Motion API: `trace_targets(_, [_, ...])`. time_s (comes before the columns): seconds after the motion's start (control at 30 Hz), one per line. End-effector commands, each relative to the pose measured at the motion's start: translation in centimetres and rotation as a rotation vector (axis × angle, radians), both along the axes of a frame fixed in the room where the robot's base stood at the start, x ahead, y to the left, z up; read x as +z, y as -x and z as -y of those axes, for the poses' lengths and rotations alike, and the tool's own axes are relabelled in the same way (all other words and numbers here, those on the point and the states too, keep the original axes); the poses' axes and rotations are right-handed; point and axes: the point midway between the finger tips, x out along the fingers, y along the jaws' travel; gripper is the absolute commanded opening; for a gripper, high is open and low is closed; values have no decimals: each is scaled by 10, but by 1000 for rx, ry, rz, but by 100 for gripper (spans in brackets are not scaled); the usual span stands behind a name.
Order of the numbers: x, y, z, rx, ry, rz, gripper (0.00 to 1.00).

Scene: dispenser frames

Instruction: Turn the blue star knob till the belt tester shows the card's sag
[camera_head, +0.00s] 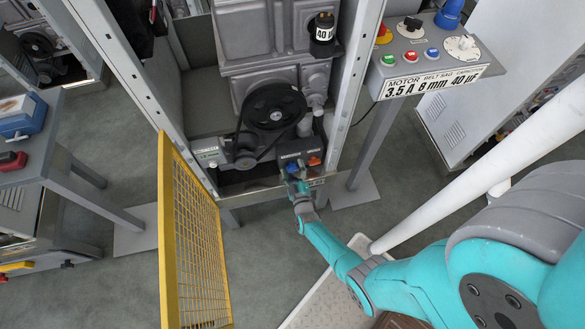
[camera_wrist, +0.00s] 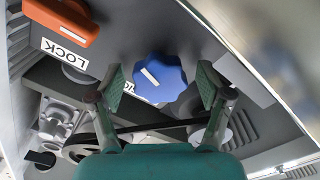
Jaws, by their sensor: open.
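The blue star knob (camera_wrist: 160,78) has a white pointer bar and is on a grey panel in the wrist view. My gripper (camera_wrist: 161,88) is open, with one green-padded finger on each side of the knob; whether the pads touch it I cannot tell. In the head view my gripper (camera_head: 296,178) is at the bottom of the machine and mostly covers the knob.
An orange lever (camera_wrist: 62,20) marked LOCK is beside the knob. The black pulley (camera_head: 273,106) and belt are just above my gripper. A yellow mesh door (camera_head: 195,245) stands open at the left. A white pole (camera_head: 480,165) is at the right.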

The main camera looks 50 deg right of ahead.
Motion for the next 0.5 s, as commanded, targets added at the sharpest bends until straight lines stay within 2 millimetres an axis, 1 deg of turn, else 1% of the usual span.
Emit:
trace_targets(0.27, [0,-1,1,0,-1,1,78])
trace_targets(0.37, [0,-1,1,0,-1,1,55])
trace_targets(0.4, [0,-1,1,0,-1,1,45])
trace_targets(0.47, [0,-1,1,0,-1,1,30])
trace_targets(0.5, [0,-1,1,0,-1,1,20])
